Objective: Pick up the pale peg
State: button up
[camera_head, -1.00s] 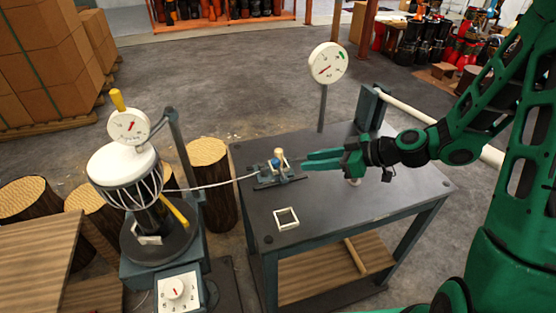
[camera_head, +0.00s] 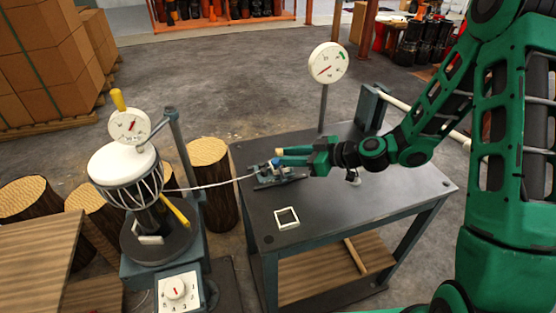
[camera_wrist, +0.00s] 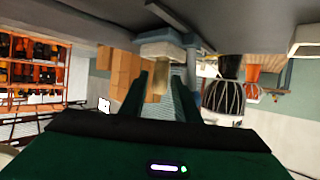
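The pale peg (camera_head: 280,151) stands in a small blue-grey fixture (camera_head: 268,176) on the dark table, its top showing at my fingertips. My gripper (camera_head: 285,155) reaches in from the right, its green fingers level with the peg. In the wrist view, the peg (camera_wrist: 160,80) appears between the two green fingers (camera_wrist: 162,82), with gaps at its sides. The fingers are open; contact with the peg is not visible. The peg's lower part is hidden in the head view.
A white square frame (camera_head: 287,217) lies on the table in front of the fixture. A dial gauge (camera_head: 328,63) stands on a post behind. A white cord (camera_head: 215,185) runs left to the drum stand (camera_head: 125,178).

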jog(key=shift+x, duration=1.5)
grip_shut()
